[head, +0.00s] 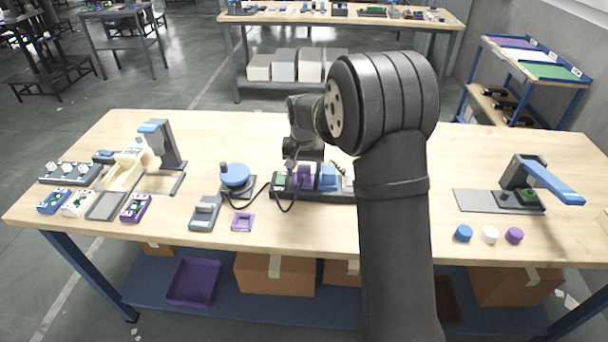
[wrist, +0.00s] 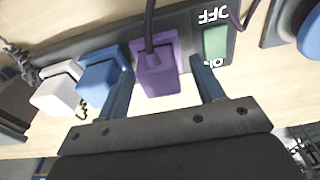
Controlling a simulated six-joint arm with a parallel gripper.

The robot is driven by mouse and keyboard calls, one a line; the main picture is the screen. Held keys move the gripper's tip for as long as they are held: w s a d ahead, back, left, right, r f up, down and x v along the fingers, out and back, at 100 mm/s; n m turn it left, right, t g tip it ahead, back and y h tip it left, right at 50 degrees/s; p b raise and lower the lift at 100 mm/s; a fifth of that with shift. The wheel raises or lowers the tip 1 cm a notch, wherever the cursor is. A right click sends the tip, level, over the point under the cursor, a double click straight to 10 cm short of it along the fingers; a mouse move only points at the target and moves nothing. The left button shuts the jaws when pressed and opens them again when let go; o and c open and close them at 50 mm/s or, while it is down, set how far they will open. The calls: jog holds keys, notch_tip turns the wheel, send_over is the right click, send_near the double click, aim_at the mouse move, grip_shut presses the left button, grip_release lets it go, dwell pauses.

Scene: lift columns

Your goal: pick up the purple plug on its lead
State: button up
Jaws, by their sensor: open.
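The purple plug (head: 305,178) sits in a dark power strip (head: 315,197) near the middle of the bench. In the wrist view the purple plug (wrist: 157,72) has its dark lead leaving the top and stands in the strip. My gripper (wrist: 163,62) is open, with one finger on each side of the plug and a gap visible on both sides. The left finger is between the purple plug and the blue plug (wrist: 103,78). In the head view my gripper (head: 303,163) is just above the strip, its fingers largely hidden.
A white plug (wrist: 58,92) is beyond the blue plug. A green rocker switch (wrist: 216,42) is right of the purple plug. In the head view, a blue round-topped device (head: 235,176) stands left of the strip, with a dark cable between. The bench front is partly clear.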

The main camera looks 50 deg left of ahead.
aim_at(304, 167)
jog(key=shift+f, duration=0.25)
jog(key=c, duration=1)
jog(key=shift+r, duration=0.1)
notch_tip(304, 167, up, 4)
jog(key=shift+f, duration=0.2)
jog(key=w+d+r, duration=0.6)
jog(key=d+r, duration=0.3)
jog(key=d, duration=0.1)
